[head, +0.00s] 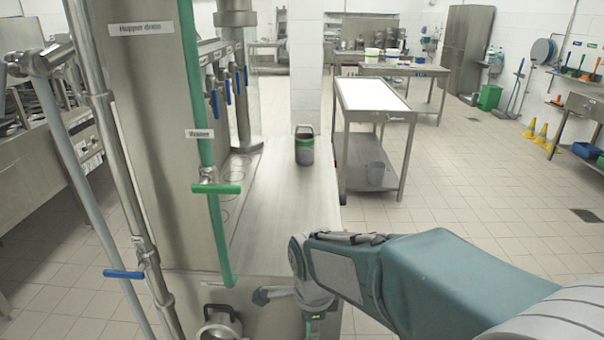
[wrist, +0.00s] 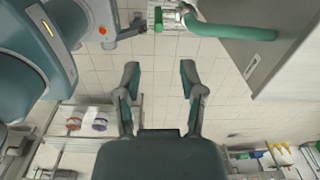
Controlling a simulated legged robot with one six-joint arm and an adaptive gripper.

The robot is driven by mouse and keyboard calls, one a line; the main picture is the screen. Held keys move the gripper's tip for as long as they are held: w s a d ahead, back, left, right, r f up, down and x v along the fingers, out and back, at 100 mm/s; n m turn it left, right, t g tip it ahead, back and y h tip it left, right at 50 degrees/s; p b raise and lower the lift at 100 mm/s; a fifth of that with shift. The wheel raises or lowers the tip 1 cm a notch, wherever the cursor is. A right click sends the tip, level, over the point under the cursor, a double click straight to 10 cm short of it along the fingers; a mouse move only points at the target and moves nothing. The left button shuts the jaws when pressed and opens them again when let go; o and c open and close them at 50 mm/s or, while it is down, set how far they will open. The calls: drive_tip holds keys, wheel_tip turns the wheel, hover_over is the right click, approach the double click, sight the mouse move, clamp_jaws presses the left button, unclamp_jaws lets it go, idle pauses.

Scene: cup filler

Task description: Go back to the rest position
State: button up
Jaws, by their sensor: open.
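My gripper (wrist: 159,78) is open and empty in the wrist view, its two fingers apart over tiled floor. In the head view my teal arm reaches in from the lower right and bends down near the front end of the steel counter (head: 290,205). The fingers are not clearly visible there. A dark cup with a green band and a handle (head: 304,147) stands upright on the counter, well beyond my arm. Nothing is between the fingers.
A green hose with a green valve handle (head: 217,189) hangs left of my arm. A blue-handled pipe (head: 124,274) is further left. A steel pot (head: 220,322) sits low in front. A steel trolley (head: 372,98) stands behind right. The tiled floor (head: 470,200) at right is open.

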drive_tip(key=s+d+r+n+t, duration=0.5)
drive_tip(key=s+d+r+n, duration=0.5)
drive_tip(key=n, duration=0.7)
drive_tip(key=s+d, duration=0.2)
drive_tip(key=d, duration=0.1)
drive_tip(key=shift+s+d+r, duration=0.2)
drive_tip(key=shift+s+r, duration=0.1)
drive_tip(key=shift+r, duration=0.1)
